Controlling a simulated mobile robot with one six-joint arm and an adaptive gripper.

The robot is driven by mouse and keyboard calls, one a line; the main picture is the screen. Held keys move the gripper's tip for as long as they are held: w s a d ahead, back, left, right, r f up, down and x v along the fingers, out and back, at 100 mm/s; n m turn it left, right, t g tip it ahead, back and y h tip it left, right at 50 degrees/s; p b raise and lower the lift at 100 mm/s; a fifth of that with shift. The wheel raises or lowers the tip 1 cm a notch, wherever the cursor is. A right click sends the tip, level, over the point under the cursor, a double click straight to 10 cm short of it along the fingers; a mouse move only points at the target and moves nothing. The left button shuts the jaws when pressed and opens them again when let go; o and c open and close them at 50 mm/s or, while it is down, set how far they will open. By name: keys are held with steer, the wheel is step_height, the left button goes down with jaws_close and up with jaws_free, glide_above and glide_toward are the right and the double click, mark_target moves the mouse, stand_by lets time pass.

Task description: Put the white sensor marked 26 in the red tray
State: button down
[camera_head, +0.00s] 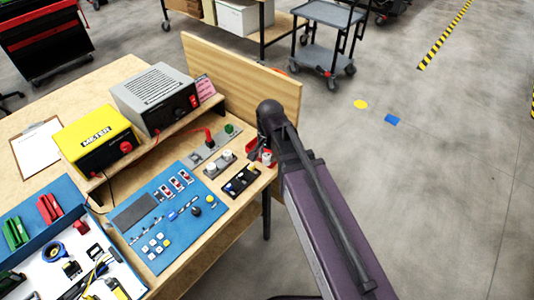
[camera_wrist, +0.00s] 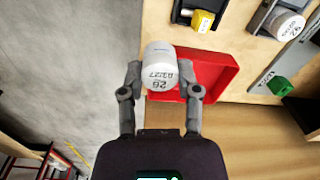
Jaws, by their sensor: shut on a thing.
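The white sensor marked 26 (camera_wrist: 160,60) is a short white cylinder with dark printing, seen in the wrist view. My gripper (camera_wrist: 162,82) is shut on it, one finger at each side. The red tray (camera_wrist: 222,72) lies behind and to the right of the sensor in this view; the sensor overlaps its left part. I cannot tell the height of the sensor above the tray. In the head view the red tray (camera_head: 252,149) shows only in part beside my arm, at the bench's right end.
A black holder (camera_head: 242,181) with a yellow-topped part stands near the tray. A grey holder (camera_head: 218,165) carries white cylinders, one showing in the wrist view (camera_wrist: 288,25). A wooden back panel (camera_head: 235,75) rises behind. Open floor lies past the bench edge.

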steer(key=s+d, duration=0.4)
steer(key=s, duration=0.2)
steer(key=shift+d+r+m, duration=0.2)
steer(key=shift+m, duration=0.2)
steer(key=shift+w, duration=0.15)
steer(key=b, duration=0.1)
glide_toward(266, 151)
steer(key=shift+s+d+f, duration=0.1)
steer(key=shift+s+f, duration=0.2)
steer(key=shift+s, duration=0.2)
steer(key=shift+s+f, duration=0.35)
steer(key=shift+s, duration=0.15)
steer(key=shift+w+a, duration=0.2)
steer(key=shift+w, duration=0.3)
steer(key=shift+w+f+b, duration=0.2)
steer(key=shift+f+b, duration=0.1)
step_height(266, 151, down, 3)
steer(key=b, duration=0.3)
steer(key=shift+s, duration=0.1)
steer(key=shift+f+b, duration=0.65)
